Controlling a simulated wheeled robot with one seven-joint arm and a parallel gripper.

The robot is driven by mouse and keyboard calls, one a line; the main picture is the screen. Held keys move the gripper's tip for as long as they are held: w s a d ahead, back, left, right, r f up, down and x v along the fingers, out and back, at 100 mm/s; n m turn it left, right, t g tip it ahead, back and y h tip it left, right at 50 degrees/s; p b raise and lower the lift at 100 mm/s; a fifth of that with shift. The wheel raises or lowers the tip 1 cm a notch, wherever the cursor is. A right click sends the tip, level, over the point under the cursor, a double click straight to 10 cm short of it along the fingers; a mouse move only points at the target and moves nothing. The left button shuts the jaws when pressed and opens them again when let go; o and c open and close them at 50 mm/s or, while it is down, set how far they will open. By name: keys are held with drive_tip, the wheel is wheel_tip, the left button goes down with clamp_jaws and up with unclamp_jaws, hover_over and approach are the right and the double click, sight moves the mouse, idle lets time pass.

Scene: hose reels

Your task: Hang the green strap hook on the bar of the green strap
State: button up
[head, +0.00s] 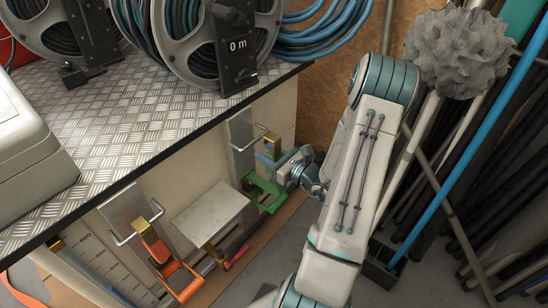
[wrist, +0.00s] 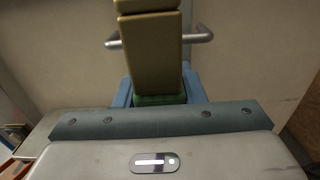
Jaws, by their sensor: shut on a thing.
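My gripper (head: 271,158) is at the right end of the panel below the bench top. Its blue fingers (wrist: 158,95) are shut on the brass-coloured green strap hook (wrist: 150,50), with a bit of green (wrist: 160,99) between them. In the head view the green strap (head: 266,189) hangs just below my gripper. The strap's metal bar (head: 248,140) stands out from a grey plate; it also shows in the wrist view (wrist: 198,38), running behind the hook. The hook covers the bar's middle, so I cannot tell whether they touch.
An orange strap (head: 160,250) with its own bar (head: 138,223) is to the left. A grey plate (head: 210,212) sits between the straps, above a red strap (head: 238,257). The checkered bench top (head: 120,120) overhangs with hose reels (head: 205,45). Poles (head: 450,160) lean at right.

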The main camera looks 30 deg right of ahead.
sight(243, 140)
drive_tip(key=shift+b+x, duration=0.35)
drive_tip(key=shift+x, duration=2.8)
drive_tip(key=shift+w+f, duration=0.2)
drive_tip(key=shift+f+b, duration=0.95)
drive_tip(key=shift+f, duration=0.35)
drive_tip(key=o, duration=1.2)
drive_tip(key=shift+s, duration=0.1)
